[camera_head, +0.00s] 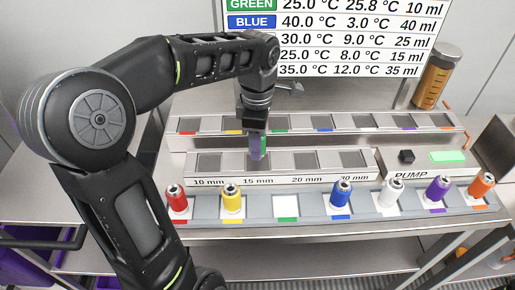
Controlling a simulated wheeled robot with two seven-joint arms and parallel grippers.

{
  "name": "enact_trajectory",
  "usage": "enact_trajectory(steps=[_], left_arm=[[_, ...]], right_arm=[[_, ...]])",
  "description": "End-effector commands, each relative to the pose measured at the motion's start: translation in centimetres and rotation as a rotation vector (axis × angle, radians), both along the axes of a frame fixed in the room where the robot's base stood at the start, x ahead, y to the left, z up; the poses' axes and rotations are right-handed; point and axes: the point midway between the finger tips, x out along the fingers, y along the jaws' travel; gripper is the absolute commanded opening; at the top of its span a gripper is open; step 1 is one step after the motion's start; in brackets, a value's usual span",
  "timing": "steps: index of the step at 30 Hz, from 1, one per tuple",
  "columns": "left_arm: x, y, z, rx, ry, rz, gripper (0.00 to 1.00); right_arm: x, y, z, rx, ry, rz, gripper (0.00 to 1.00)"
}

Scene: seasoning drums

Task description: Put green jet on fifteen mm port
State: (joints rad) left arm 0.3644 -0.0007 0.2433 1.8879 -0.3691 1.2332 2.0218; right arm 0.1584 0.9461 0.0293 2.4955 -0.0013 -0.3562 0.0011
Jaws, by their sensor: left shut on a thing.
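My left gripper (256,148) points down and is shut on the green jet, of which only a sliver of green (264,143) shows beside the fingers. It is over the fifteen mm port (260,168), a dark square above the "15 mm" label, and partly hides it. I cannot tell whether the jet touches the port. The green-marked place (286,205) in the front jet row is empty. My right gripper is not in view.
Red (177,201), yellow (232,200), blue (341,198), white (391,195), purple (438,192) and orange (482,188) jets stand in the front row. The ten (210,163), twenty (306,160) and thirty mm (354,159) ports look empty. A black knob (406,156) sits by the pump label.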

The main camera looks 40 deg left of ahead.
Motion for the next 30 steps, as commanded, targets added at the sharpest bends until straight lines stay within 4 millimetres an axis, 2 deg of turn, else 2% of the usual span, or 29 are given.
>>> enact_trajectory(steps=[5, 17, 18, 25, 30], left_arm=[[0.0, 0.0, -2.2, 0.000, 0.001, 0.000, 0.00], [0.0, 0.0, -2.8, 0.000, -0.001, 0.000, 0.00], [0.0, 0.0, -2.7, 0.000, -0.001, 0.001, 0.40], [0.0, 0.0, -2.7, 0.000, 0.000, 0.001, 0.59], [0.0, 0.0, -2.7, 0.000, 0.000, 0.001, 0.59]], right_arm=[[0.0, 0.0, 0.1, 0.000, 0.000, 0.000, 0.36], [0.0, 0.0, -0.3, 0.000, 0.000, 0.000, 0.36], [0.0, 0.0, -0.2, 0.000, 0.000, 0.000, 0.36], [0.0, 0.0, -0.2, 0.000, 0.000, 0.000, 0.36], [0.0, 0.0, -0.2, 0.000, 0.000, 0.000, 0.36]])
